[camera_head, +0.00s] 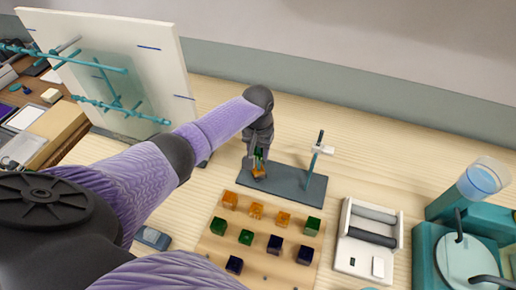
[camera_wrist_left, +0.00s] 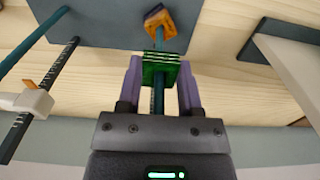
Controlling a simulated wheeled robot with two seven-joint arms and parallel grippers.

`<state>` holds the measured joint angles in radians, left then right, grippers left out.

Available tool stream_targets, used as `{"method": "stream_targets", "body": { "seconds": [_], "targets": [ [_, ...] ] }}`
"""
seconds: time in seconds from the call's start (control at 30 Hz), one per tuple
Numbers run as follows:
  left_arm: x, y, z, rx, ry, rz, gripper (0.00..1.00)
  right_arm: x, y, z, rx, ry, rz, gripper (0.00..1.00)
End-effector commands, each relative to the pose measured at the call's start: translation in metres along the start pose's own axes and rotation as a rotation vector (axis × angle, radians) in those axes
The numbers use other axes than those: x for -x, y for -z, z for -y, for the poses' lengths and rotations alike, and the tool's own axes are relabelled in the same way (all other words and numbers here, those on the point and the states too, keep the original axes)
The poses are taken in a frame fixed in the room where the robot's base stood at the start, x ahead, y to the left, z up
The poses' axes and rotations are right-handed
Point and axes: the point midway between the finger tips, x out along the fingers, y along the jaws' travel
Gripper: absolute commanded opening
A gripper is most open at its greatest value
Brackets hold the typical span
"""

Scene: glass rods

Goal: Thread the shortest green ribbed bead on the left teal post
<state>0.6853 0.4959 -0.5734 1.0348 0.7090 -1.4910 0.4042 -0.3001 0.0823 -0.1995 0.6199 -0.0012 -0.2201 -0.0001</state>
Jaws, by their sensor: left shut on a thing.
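My left gripper (camera_head: 259,150) is shut on a green ribbed bead (camera_wrist_left: 160,68), also seen in the head view (camera_head: 258,154). The bead sits between the purple fingertips (camera_wrist_left: 160,80). The left teal post (camera_wrist_left: 158,100) shows on the palm side of the bead, in line with it, so the bead appears to be around the post. An orange bead (camera_wrist_left: 160,22) lies at the post's foot on the grey base (camera_head: 290,187), apart from the green bead; it also shows in the head view (camera_head: 259,172). My right gripper is out of view.
A second upright (camera_head: 316,160) with a white slider (camera_head: 323,149) stands at the base's right. A wooden tray (camera_head: 262,262) holds several orange, green and dark blue beads in front. A white-framed roller box (camera_head: 346,238) and teal machine (camera_head: 428,265) stand right; a pegboard (camera_head: 165,60) stands left.

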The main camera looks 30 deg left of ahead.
Motion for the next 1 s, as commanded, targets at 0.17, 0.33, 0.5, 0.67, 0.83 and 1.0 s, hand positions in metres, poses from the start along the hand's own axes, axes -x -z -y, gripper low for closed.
{"method": "stream_targets", "body": {
  "seconds": [0.17, 0.33, 0.5, 0.67, 0.83, 1.0],
  "targets": [
    [0.000, -0.001, 0.000, 0.000, 0.001, 0.002, 0.54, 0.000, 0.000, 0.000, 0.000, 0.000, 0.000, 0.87],
    [0.000, 0.000, 0.000, 0.000, 0.001, 0.002, 0.87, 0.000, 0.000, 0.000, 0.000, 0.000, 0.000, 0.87],
    [0.000, 0.000, 0.000, 0.000, 0.001, 0.002, 0.87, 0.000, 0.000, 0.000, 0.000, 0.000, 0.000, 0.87],
    [0.011, 0.000, 0.000, 0.001, 0.001, 0.000, 0.87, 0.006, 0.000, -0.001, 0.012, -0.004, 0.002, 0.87],
    [0.060, 0.000, 0.000, 0.000, 0.001, -0.003, 0.87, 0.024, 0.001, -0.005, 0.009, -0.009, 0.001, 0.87],
    [0.091, 0.000, 0.000, -0.001, 0.000, -0.002, 0.87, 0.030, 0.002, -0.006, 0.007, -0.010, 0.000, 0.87]
  ]
}}
